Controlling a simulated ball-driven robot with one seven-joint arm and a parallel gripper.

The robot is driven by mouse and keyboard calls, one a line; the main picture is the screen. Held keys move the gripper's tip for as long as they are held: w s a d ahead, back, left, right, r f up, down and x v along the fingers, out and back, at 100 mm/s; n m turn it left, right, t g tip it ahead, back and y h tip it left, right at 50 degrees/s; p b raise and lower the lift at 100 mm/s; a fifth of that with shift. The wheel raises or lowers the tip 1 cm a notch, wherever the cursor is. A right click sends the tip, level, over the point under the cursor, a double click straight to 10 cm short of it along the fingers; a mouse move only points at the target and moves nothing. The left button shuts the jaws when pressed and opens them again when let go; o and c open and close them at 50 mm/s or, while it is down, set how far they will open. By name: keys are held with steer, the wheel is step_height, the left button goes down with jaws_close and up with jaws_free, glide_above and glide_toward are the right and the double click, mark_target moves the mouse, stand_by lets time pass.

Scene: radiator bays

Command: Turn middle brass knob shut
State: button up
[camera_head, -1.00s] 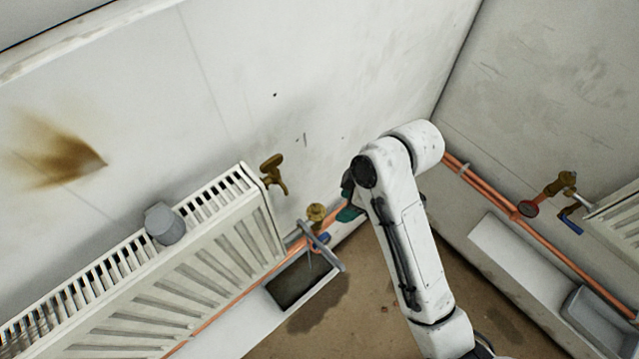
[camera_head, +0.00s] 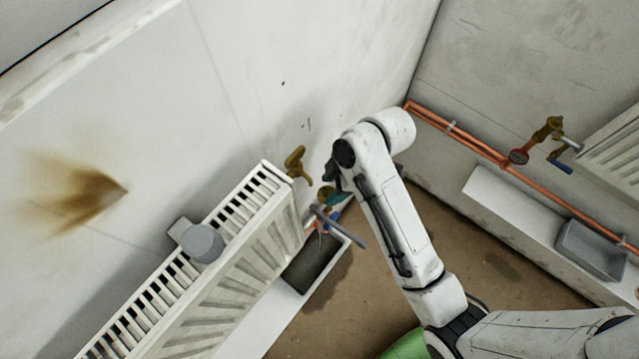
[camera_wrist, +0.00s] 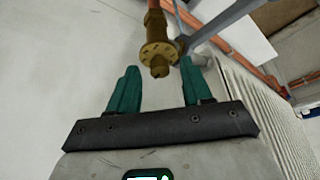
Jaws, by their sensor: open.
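In the wrist view a brass valve with a round flange and a small stub (camera_wrist: 158,50) stands at the end of a copper pipe. My gripper (camera_wrist: 159,68) is open, its two green fingers pointing toward this valve, one on either side of the stub in the picture. Whether they touch it I cannot tell. In the head view my gripper (camera_head: 337,197) is beside the right end of the left radiator, and its fingers largely hide the brass fitting there. A brass tap (camera_head: 296,164) sits on the wall above it. Another brass valve (camera_head: 548,130) is on the right wall.
A white radiator (camera_head: 245,235) with a grey cap (camera_head: 202,243) stands close on the left. A grey lever (camera_head: 340,228) sticks out near my gripper above a dark tray (camera_head: 310,265). Copper pipes (camera_head: 470,140) and a grey bin (camera_head: 592,250) are on the right.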

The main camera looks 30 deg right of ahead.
steer(key=shift+w+a+f, duration=0.1)
steer(key=shift+a+f, duration=0.05)
steer(key=shift+f, duration=0.1)
steer(key=shift+c, duration=0.4)
jaws_close()
